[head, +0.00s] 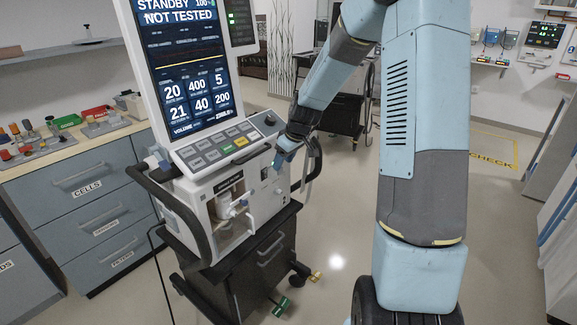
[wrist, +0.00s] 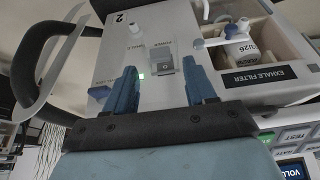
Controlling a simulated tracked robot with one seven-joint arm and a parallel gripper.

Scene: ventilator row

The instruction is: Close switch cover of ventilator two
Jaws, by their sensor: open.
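The ventilator (head: 252,157) stands in the left middle of the head view, screen lit. The wrist view shows its white side panel (wrist: 185,28) marked 2, with a small grey power switch (wrist: 163,66) and a green light (wrist: 141,75) beside it. I cannot make out the switch cover as a separate part or tell its position. My gripper (wrist: 160,72) is open, its two blue fingers on either side of the switch in the picture; contact cannot be told. In the head view my gripper (head: 286,156) is at the ventilator's right side, below the keypad.
A dark handle bar (head: 178,212) curves round the ventilator's front left. The exhale filter bay (wrist: 240,48) and its white fittings are close to the fingers. A drawer counter (head: 85,185) stands at the left.

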